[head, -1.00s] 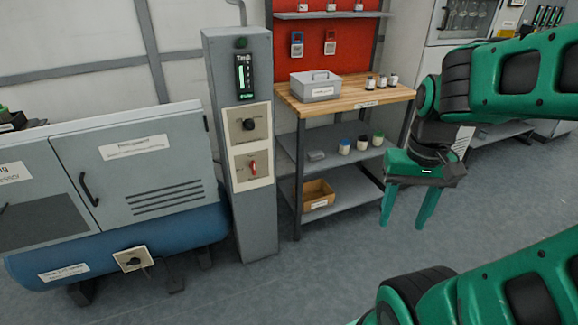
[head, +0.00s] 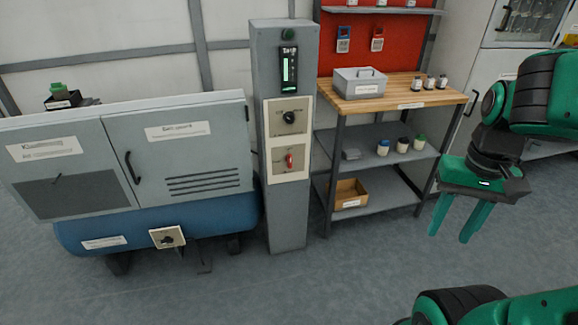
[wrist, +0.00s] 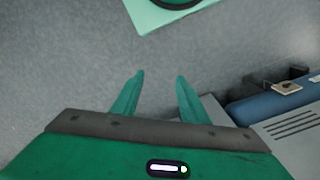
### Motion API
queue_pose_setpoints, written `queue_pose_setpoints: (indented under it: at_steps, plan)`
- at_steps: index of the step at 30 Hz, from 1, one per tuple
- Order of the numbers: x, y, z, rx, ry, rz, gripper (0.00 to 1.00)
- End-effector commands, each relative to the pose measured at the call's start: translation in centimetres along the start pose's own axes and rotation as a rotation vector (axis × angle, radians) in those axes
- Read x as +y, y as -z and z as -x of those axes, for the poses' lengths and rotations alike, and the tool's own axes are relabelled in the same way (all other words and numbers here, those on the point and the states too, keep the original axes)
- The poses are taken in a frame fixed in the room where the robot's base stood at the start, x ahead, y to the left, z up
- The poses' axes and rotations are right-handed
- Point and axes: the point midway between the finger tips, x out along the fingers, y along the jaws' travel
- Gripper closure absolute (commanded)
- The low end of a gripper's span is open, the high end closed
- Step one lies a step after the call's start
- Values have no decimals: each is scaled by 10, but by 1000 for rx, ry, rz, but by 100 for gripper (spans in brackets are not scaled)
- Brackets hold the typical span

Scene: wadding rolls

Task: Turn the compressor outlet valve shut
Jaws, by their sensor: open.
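The compressor is a grey cabinet (head: 75,180) on a blue tank (head: 205,219), at the left. A cream plate with a dark knob (head: 168,238) is on the tank's lower front; it also shows at the right of the wrist view (wrist: 287,88). The grey pillar (head: 285,215) beside it carries a black knob (head: 289,117) and, below that, a red handle (head: 290,160) that looks upright. Labels are too small to tell which is the outlet valve. My gripper (head: 449,238) hangs at the right, open and empty, fingers down, well away from all of these.
A workbench (head: 400,97) with shelves, a grey box (head: 359,82), a cardboard box (head: 349,192) and small jars stands right of the pillar. The grey floor (head: 330,290) in front is clear. A green surface (wrist: 150,12) shows at the top of the wrist view.

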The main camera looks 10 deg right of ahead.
Motion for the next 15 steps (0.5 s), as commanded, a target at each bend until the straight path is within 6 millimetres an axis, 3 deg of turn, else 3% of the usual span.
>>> queue_pose_setpoints:
  at_steps: [2,5,15]
  plan:
    - [6,-5,4,20,2,2,67]
    - [4,16,2,58,-20,8,67]
    - [-32,163,-23,333,-129,99,67]
